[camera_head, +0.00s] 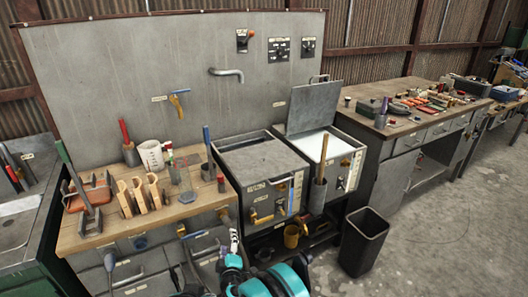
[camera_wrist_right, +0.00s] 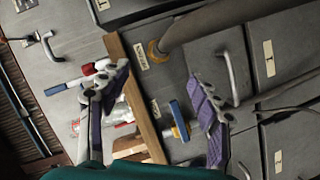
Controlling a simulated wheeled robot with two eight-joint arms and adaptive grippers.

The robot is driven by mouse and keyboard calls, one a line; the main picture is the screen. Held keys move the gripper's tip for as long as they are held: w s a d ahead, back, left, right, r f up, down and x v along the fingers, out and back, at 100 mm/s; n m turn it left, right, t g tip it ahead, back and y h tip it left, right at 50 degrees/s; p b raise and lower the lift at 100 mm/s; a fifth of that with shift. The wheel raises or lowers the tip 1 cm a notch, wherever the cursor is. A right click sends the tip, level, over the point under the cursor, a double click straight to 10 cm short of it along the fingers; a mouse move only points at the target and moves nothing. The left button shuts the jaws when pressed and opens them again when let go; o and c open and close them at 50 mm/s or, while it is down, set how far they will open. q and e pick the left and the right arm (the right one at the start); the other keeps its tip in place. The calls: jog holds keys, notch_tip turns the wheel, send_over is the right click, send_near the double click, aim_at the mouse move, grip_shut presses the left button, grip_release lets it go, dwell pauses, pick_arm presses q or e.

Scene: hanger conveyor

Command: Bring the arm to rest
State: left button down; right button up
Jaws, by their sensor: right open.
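My right arm, teal and black, comes in at the bottom middle of the head view. Its gripper (camera_head: 232,245) is in front of the workbench drawers, low beside the grey cabinets. In the right wrist view the gripper (camera_wrist_right: 160,92) has its two purple-padded fingers spread apart with nothing held between them. Behind the fingers show the wooden bench edge (camera_wrist_right: 143,115), grey drawer fronts and a blue-and-yellow handle (camera_wrist_right: 179,120). My left gripper is not in view.
The workbench (camera_head: 150,215) carries wooden blocks, a white mug (camera_head: 151,156) and upright tools. Two grey lidded units (camera_head: 262,160) stand right of it. A black bin (camera_head: 364,241) stands on the floor. Open concrete floor lies to the right.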

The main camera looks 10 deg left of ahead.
jog(key=w+d+r+m+g+h, duration=0.1)
jog(key=w+d+r+m+h, duration=0.2)
jog(key=d+r, duration=0.75)
jog(key=s+d+r+m+g+h, duration=0.1)
jog(key=s+d+r+m, duration=0.25)
jog(key=d, duration=0.45)
jog(key=s+d+r+m+g+h, duration=0.1)
jog(key=s+d+r+m+g, duration=0.2)
jog(key=d, duration=0.5)
jog(key=s+d+m+g, duration=0.1)
jog(key=s+d, duration=0.3)
jog(key=s, duration=0.4)
jog(key=s+d+f+m+g, duration=0.1)
jog(key=s+d+m, duration=0.2)
jog(key=s, duration=0.6)
jog(key=s+d+m+g, duration=0.1)
jog(key=s+d+m, duration=0.1)
jog(key=s+d, duration=0.3)
jog(key=s, duration=0.4)
jog(key=shift+f, duration=0.15)
jog(key=shift+c, duration=0.3)
